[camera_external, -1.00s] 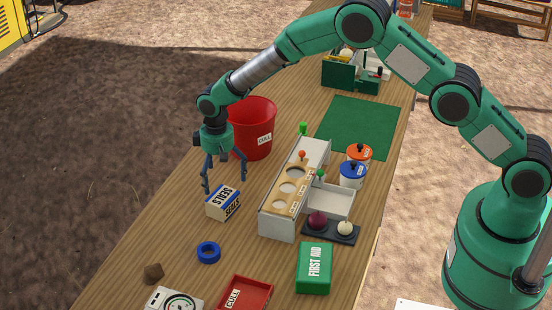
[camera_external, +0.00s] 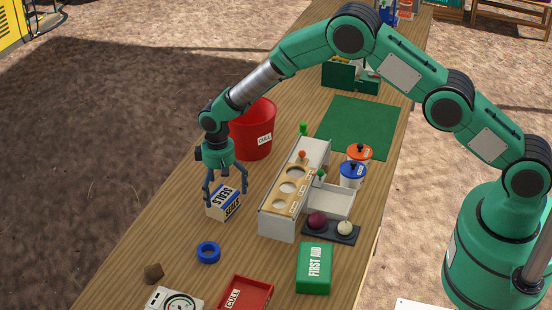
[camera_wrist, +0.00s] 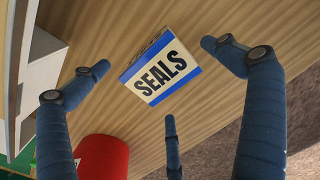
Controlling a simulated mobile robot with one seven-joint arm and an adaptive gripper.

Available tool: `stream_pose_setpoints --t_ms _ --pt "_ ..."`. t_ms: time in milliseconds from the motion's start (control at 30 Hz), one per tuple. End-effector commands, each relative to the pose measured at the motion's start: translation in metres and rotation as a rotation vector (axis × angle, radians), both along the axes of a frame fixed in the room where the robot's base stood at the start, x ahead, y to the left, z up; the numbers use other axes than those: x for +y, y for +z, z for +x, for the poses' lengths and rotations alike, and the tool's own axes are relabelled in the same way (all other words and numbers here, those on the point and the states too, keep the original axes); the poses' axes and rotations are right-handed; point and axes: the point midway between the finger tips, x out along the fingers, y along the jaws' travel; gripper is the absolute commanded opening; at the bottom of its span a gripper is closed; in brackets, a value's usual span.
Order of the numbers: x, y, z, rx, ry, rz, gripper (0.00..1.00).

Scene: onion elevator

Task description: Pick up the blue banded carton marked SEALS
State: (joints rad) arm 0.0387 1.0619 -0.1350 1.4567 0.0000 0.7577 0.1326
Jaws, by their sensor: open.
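The carton (camera_external: 224,204) marked SEALS is white with blue bands and stands on the wooden table, left of the white sorting unit. In the wrist view the carton (camera_wrist: 160,73) lies between the spread fingers, with its SEALS face toward the camera. My gripper (camera_external: 225,198) is open and empty, with its dark blue fingers coming down around the carton in the external view. In the wrist view the fingers of my gripper (camera_wrist: 155,85) stand apart from the carton. I cannot tell the exact height of the fingertips.
A red CULL bucket (camera_external: 252,132) stands just behind my gripper. The white sorting unit (camera_external: 277,222) is to the right. A blue ring (camera_external: 208,253), a brown lump (camera_external: 153,273), a red CULL tray (camera_external: 262,287) and a green FIRST AID box (camera_external: 314,268) are nearer the front. Bare table lies left of the carton.

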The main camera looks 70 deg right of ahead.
Motion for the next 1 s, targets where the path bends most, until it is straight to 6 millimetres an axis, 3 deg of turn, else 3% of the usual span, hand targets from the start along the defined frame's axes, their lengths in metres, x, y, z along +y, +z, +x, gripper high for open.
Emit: stream_pose_setpoints --t_ms 500,1000 --pt "-0.001 -0.043 0.0 0.0 0.0 0.0 1.0" --pt "-0.002 -0.046 0.0 0.0 0.0 0.0 1.0"
